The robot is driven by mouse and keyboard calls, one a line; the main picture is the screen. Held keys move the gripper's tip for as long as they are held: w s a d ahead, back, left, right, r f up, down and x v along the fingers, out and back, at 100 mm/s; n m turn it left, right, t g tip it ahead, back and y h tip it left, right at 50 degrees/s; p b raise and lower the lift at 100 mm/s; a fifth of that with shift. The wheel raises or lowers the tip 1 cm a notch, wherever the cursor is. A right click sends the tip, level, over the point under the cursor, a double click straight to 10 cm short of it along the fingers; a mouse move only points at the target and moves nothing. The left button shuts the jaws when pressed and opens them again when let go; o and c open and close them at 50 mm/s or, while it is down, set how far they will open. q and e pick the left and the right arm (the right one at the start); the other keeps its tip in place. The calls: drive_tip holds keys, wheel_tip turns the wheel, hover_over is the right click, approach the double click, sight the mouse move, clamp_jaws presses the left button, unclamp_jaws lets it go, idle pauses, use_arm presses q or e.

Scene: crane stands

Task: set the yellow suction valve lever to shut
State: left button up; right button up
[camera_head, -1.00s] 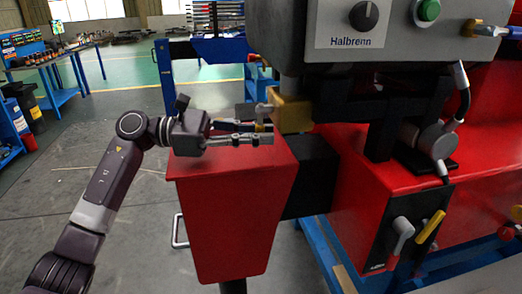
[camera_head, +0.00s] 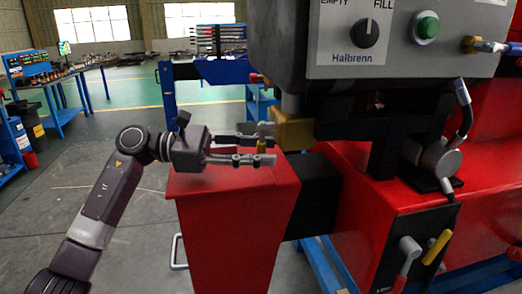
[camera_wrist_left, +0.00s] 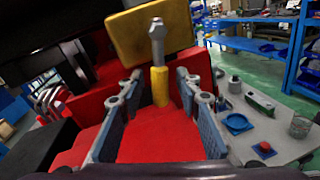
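The yellow lever (camera_head: 260,146) hangs down from a grey metal pivot at the brass-yellow valve block (camera_head: 293,132), above the red box. In the left wrist view the lever (camera_wrist_left: 159,86) stands between the two fingers, below its metal bolt. My left gripper (camera_head: 265,152) is open around the lever, with a gap on each side. It also shows in the left wrist view (camera_wrist_left: 158,98). A second yellow lever (camera_head: 438,247) sits beside a red-handled one on the black panel at lower right. My right gripper is not in view.
A red box (camera_head: 232,225) stands just below my left gripper. A grey control box (camera_head: 410,35) with a knob and green button overhangs at right. A black block (camera_head: 318,190) is beside the red box. Open floor lies to the left.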

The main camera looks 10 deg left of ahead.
use_arm(q)
drive_tip(key=a, duration=0.4)
drive_tip(key=s+a, duration=0.1)
drive_tip(key=a, duration=0.7)
drive_tip(key=shift+s+r, duration=0.25)
